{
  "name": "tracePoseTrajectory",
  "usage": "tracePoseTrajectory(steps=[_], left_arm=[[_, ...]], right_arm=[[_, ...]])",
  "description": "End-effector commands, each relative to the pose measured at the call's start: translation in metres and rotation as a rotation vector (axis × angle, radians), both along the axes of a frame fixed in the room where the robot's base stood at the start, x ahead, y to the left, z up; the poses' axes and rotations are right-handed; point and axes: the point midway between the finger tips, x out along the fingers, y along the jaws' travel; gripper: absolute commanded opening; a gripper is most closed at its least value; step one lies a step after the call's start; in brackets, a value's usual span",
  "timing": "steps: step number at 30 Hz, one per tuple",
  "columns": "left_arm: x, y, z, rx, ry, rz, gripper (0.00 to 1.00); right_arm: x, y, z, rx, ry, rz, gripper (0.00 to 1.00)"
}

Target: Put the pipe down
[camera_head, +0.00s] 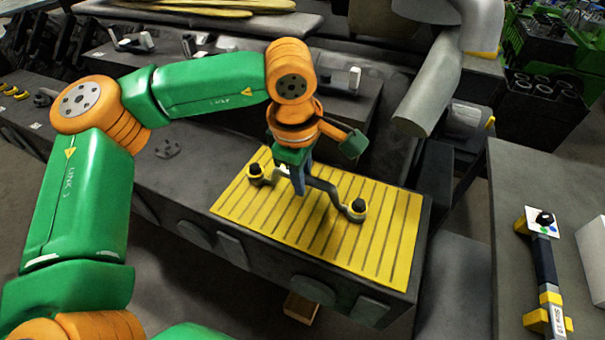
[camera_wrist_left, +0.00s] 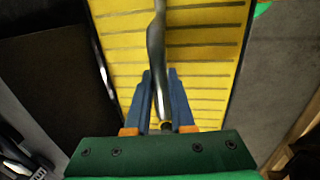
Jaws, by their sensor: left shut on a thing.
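The pipe (camera_head: 325,187) is a thin grey bent tube with a yellow and black fitting at each end. It lies over the yellow slatted mat (camera_head: 395,240) on the dark bench; I cannot tell whether it touches the mat. My left gripper (camera_head: 299,188) comes down from above and its blue fingers are shut on the pipe near its middle. In the left wrist view the pipe (camera_wrist_left: 156,50) runs between the blue fingers (camera_wrist_left: 161,100), with the yellow slats (camera_wrist_left: 205,30) behind. My right gripper is in neither view.
A grey side table (camera_head: 500,240) at the right bears a dark bar tool with yellow ends (camera_head: 545,265) and a white box (camera_head: 595,250). A thick grey duct (camera_head: 430,95) stands behind the mat's right side. The mat's right part is clear.

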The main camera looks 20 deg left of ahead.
Motion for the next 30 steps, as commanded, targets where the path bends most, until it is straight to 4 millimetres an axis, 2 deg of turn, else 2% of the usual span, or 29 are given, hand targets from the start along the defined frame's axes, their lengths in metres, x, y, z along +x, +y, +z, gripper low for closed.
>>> tracePoseTrajectory(steps=[2,3,6,14,16,17,20,27,30], left_arm=[[0.000,0.000,-0.003,-0.001,-0.001,0.000,0.00],[0.000,0.000,-0.004,0.000,0.000,0.000,0.24],[0.000,0.000,-0.002,0.000,0.000,0.000,0.51],[0.000,0.000,-0.002,0.000,0.000,0.000,0.52],[0.000,0.000,0.004,0.000,0.000,0.000,0.52],[0.000,0.000,0.005,0.000,-0.001,0.000,0.52],[-0.004,0.000,0.025,-0.002,-0.004,0.000,0.52],[-0.015,-0.001,0.093,-0.001,-0.003,-0.001,0.52],[-0.018,0.000,0.110,-0.001,-0.001,-0.001,0.52]], right_arm=[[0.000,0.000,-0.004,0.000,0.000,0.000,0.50],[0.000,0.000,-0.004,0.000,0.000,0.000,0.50],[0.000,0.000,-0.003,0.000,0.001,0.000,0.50],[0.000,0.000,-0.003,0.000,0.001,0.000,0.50],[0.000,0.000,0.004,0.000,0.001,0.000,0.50],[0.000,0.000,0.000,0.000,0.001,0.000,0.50],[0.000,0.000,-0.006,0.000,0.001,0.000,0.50],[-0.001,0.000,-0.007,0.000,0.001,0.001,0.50],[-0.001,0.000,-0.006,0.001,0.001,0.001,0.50]])
